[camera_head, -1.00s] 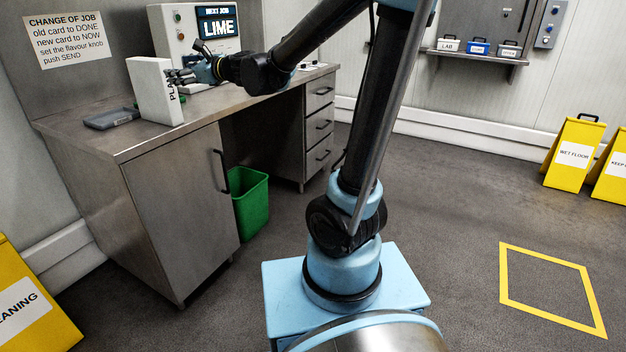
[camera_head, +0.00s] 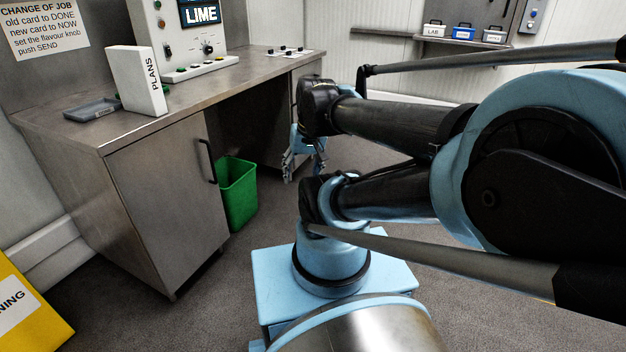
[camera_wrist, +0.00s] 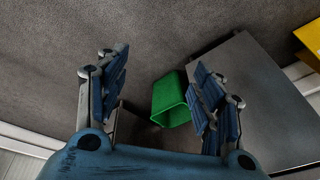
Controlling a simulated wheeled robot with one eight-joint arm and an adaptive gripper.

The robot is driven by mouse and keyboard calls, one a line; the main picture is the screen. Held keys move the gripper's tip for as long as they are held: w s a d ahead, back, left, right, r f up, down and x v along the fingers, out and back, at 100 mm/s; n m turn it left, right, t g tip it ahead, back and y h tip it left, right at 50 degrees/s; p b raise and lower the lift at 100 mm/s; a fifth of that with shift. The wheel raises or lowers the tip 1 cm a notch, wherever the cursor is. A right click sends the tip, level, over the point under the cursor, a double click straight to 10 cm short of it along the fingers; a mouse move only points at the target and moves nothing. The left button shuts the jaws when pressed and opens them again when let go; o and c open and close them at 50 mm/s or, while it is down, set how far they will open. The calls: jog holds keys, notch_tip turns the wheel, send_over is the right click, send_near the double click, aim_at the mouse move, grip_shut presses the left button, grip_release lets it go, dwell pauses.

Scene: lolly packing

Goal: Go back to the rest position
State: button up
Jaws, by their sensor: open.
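My gripper (camera_head: 304,160) hangs pointing down beside the desk, in front of its drawer side, with my arm folded back over my base. In the wrist view my gripper (camera_wrist: 160,90) has its blue-padded fingers wide apart with nothing between them that it holds. The grey floor and a green bin (camera_wrist: 172,100) show beyond the fingers, well below and apart from them.
A yellow sign (camera_head: 30,315) is at lower left. A wall shelf (camera_head: 462,41) holds small boxes.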

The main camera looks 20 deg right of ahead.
jog(key=shift+n+g+h, duration=0.4)
jog(key=shift+h, duration=0.2)
jog(key=s+d, duration=0.1)
jog(key=d+f, duration=0.1)
jog(key=s+d, duration=0.1)
jog(key=shift+s+f, duration=0.25)
jog(key=shift+s, duration=0.1)
jog(key=shift+a, duration=0.1)
